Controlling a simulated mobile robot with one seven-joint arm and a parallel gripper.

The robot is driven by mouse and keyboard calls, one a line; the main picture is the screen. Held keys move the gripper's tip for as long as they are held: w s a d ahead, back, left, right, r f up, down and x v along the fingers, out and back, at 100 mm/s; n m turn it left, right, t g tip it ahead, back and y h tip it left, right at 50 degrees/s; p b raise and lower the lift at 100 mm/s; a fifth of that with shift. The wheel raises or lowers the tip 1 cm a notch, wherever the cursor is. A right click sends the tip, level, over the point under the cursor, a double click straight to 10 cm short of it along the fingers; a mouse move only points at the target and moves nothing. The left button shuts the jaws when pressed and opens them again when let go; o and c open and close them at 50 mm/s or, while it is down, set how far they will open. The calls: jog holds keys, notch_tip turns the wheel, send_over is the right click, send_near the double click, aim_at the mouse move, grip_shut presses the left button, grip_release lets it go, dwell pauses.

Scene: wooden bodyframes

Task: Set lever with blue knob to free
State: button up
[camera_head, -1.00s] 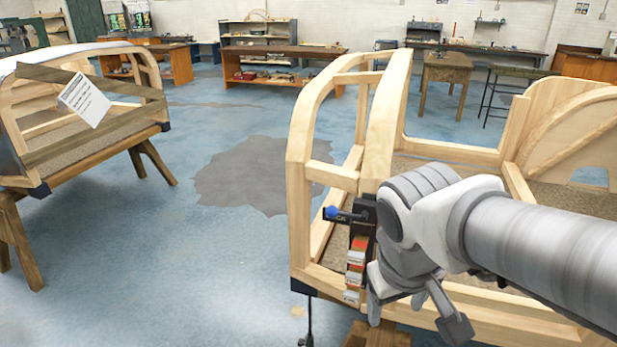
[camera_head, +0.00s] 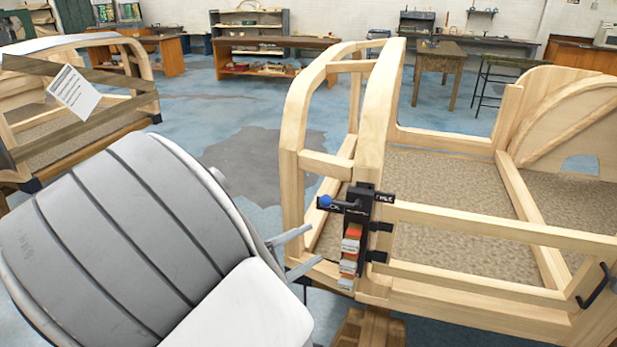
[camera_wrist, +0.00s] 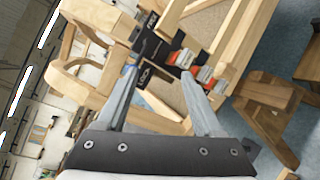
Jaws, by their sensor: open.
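The lever's blue knob (camera_head: 326,201) is at the left end of a short dark arm. The arm points left from a black bracket (camera_head: 357,214) on the wooden frame's front post. The knob lies by the left label plate (camera_head: 335,208), whose visible letters read "CK". The "FREE" plate (camera_head: 386,197) is on the bracket's right. My gripper (camera_head: 314,245) is open, just left of and below the knob in the head view. In the wrist view the open jaws (camera_wrist: 160,72) point at the bracket, with blue showing at the left fingertip. Contact cannot be told.
The wooden bodyframe's rails (camera_head: 480,222) extend right. Another bodyframe (camera_head: 80,120) with a white sheet (camera_head: 73,93) stands at left. Open blue floor (camera_head: 205,135) lies between them. Workbenches (camera_head: 275,55) line the back.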

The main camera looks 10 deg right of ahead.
aim_at(323, 204)
jog(key=w+a+n+t, duration=0.2)
jog(key=a+n+t, duration=0.1)
jog(key=a, duration=0.2)
jog(key=shift+y, duration=0.4)
jog(key=x, duration=1.7)
jog(key=shift+d+r, duration=0.1)
jog(key=shift+r, duration=0.1)
grip_shut()
